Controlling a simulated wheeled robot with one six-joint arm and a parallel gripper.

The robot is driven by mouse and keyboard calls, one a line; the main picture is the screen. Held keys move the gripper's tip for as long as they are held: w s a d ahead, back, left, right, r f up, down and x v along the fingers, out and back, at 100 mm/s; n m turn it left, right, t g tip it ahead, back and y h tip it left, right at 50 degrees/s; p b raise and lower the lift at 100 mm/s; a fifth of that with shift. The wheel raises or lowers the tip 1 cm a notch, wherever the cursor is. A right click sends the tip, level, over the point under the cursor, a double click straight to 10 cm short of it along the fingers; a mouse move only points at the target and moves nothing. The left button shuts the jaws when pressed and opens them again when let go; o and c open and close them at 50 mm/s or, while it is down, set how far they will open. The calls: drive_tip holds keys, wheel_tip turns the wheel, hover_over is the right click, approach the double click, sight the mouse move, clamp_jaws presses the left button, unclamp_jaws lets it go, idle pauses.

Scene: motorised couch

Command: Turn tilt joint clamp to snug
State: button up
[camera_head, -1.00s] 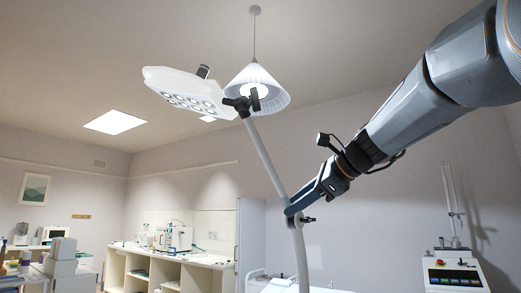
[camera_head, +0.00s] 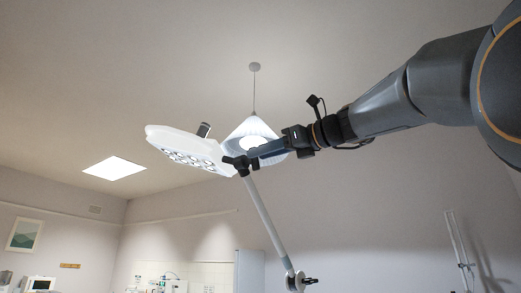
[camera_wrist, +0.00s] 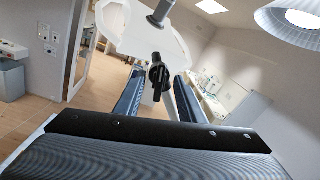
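The white lamp head (camera_head: 185,146) hangs at the upper end of a slanted pole (camera_head: 264,213). The black tilt joint clamp (camera_head: 238,163) sits where head and pole meet. In the wrist view the dark clamp knob (camera_wrist: 158,75) stands upright between the far ends of my gripper's two fingers (camera_wrist: 158,82). The fingers are spread, with a gap showing on each side of the knob. In the head view my gripper (camera_head: 253,154) reaches in from the right and its tips overlap the clamp. I cannot tell whether they touch it.
A white pendant lamp (camera_head: 254,128) hangs behind my gripper. A lower pole joint with a black knob (camera_head: 308,281) is at the bottom. The lamp head with its grey handle (camera_wrist: 161,12) lies just beyond the clamp in the wrist view. Air to the right of the pole is clear.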

drive_tip(key=shift+w+a, duration=0.4)
drive_tip(key=shift+a, duration=0.05)
clamp_jaws()
drive_tip(key=shift+n, duration=0.3)
drive_tip(key=n+b, duration=0.1)
drive_tip(key=n, duration=0.1)
drive_tip(key=n+b, duration=0.2)
drive_tip(key=n, duration=0.1)
drive_tip(key=n+b, duration=0.1)
drive_tip(key=n, duration=0.2)
drive_tip(key=shift+s+a+f+b, duration=0.15)
drive_tip(key=shift+s+f+b, duration=0.1)
drive_tip(key=shift+b, duration=0.1)
